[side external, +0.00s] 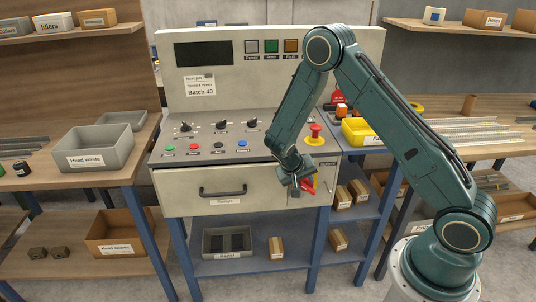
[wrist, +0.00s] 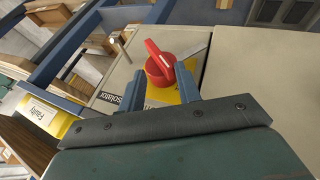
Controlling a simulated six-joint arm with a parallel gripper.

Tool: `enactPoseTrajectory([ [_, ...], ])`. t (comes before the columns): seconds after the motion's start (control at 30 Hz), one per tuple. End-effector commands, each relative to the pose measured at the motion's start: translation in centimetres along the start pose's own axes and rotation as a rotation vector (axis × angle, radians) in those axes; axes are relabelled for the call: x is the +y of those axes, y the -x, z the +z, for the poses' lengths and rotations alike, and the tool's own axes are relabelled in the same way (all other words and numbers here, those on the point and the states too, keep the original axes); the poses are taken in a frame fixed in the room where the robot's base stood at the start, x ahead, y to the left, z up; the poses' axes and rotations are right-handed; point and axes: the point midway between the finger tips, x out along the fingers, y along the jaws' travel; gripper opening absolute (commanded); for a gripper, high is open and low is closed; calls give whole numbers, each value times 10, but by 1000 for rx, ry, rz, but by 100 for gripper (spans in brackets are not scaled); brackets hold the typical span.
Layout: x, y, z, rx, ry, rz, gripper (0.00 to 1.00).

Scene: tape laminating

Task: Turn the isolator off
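The isolator is a red rotary knob (wrist: 158,66) on a yellow plate (wrist: 160,97), at the right end of the cabinet front. In the wrist view its raised grip slants from upper left to lower right and has a pale mark. The red knob (side external: 308,186) is partly hidden by my gripper in the side view. My gripper (wrist: 160,73) is open, its two blue fingers pointing at the knob, one to each side of its lower part. I cannot tell whether either finger touches it. A sideways "Isolator" label (wrist: 108,98) lies beside the plate.
A closed drawer (side external: 225,187) with a dark handle is left of the isolator. Above are a red emergency button (side external: 315,134) and a console with several knobs and buttons. A yellow bin (side external: 364,132) stands to the right. Blue legs and shelves with small boxes are below.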

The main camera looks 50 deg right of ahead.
Motion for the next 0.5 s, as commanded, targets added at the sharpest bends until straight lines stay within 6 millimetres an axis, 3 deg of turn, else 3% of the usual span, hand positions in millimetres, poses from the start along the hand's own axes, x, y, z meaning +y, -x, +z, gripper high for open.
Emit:
enactPoseTrajectory([
  [0.5,17,-3,2,-3,-125,-289,32],
])
